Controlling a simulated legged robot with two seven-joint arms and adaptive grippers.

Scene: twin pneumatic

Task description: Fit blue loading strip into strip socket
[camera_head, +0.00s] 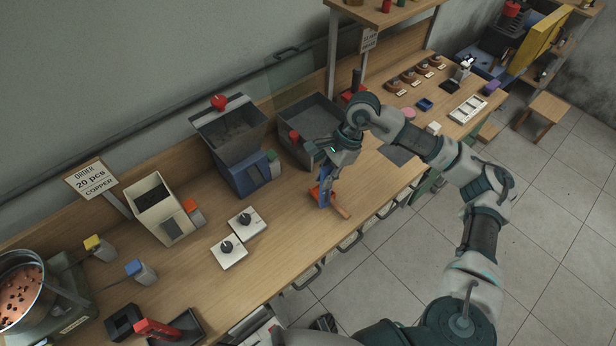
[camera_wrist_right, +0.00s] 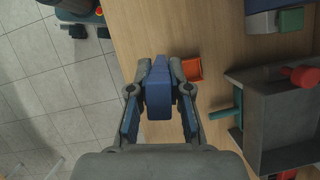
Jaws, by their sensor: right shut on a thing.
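My right gripper (camera_head: 326,172) is over the front part of the wooden bench, pointing down. In the right wrist view, my right gripper (camera_wrist_right: 158,88) is shut on the blue loading strip (camera_wrist_right: 158,97), which sits upright between the two fingers. In the head view the blue strip (camera_head: 325,193) shows below the gripper, partly hidden by it. An orange open piece (camera_head: 314,194) lies on the bench close beside it, and also shows in the wrist view (camera_wrist_right: 192,69). I cannot tell which thing is the strip socket. My left gripper is not in view.
A grey open bin (camera_head: 310,118) and a blue machine with a hopper (camera_head: 240,165) stand behind. Two white plates with black knobs (camera_head: 228,252) lie to the left. The bench between is mostly bare.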

